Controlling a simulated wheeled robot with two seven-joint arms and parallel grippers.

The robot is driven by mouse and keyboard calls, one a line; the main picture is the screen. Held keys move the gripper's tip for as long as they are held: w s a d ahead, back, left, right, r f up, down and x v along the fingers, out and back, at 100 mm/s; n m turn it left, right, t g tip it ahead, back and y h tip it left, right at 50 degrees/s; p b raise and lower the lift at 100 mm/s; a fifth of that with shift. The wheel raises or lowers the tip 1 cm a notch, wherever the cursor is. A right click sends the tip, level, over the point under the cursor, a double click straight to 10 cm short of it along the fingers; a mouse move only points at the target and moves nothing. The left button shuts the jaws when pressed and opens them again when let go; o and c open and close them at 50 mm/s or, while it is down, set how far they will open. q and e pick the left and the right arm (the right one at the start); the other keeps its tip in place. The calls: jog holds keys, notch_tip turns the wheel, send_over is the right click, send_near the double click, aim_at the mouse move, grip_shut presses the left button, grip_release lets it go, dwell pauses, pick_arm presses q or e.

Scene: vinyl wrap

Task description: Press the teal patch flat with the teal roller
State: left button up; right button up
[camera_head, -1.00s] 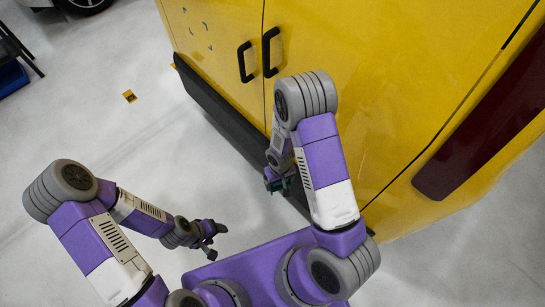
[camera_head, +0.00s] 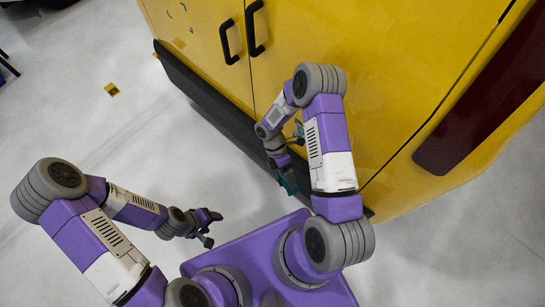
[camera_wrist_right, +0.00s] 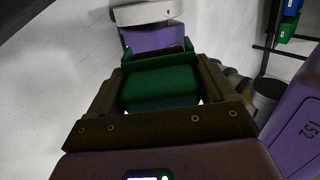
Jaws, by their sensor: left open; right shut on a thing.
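My right gripper (camera_head: 284,172) is low in front of the yellow van's doors. In the right wrist view its dark fingers (camera_wrist_right: 160,85) are shut on a green-teal block (camera_wrist_right: 158,82), which appears to be the teal roller; it also shows as a small teal shape in the head view (camera_head: 290,183). A small teal bit (camera_head: 298,129) shows beside my right forearm against the yellow door. It may be the teal patch, but my arm partly hides it and I cannot tell whether it lies flat. My left gripper (camera_head: 210,228) is open and empty above the floor.
The yellow van (camera_head: 400,80) fills the upper right, with two black handles (camera_head: 243,35) and a dark bumper strip (camera_head: 215,105) low down. The floor (camera_head: 60,120) at left is otherwise mostly clear.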

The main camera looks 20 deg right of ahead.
jog(key=n+h, duration=0.1)
jog(key=n+g+h, duration=0.1)
jog(key=n, duration=0.1)
jog(key=shift+w+d+f+n+h+b, duration=0.2)
jog(key=shift+f+n+h+b, duration=0.1)
jog(key=shift+f+h, duration=0.1)
jog(key=n+h, duration=0.2)
jog(key=shift+w+d+f+n+h+b, duration=0.1)
jog(key=shift+w+d+n+h+b, duration=0.1)
jog(key=shift+d+n+h+b, duration=0.15)
jog(key=w+a+r+n+t+h+b, duration=0.1)
jog(key=w+n+t+h+b, duration=0.1)
jog(key=w+n+t+h, duration=0.45)
jog(key=w+a+r+n+t+h+b, duration=0.15)
jog(key=n+t+h, duration=0.25)
jog(key=n+t, duration=0.5)
jog(key=f+x, duration=0.1)
jog(key=x, duration=0.5)
jog(key=shift+w+d, duration=0.2)
jog(key=shift+d, duration=0.15)
jog(key=shift+w+d, duration=0.3)
jog(key=shift+d, duration=0.35)
jog(key=shift+s, duration=0.1)
jog(key=shift+s+d, duration=0.2)
jog(key=shift+s, duration=0.3)
jog(key=shift+s+d, duration=0.2)
jog(key=shift+s, duration=0.25)
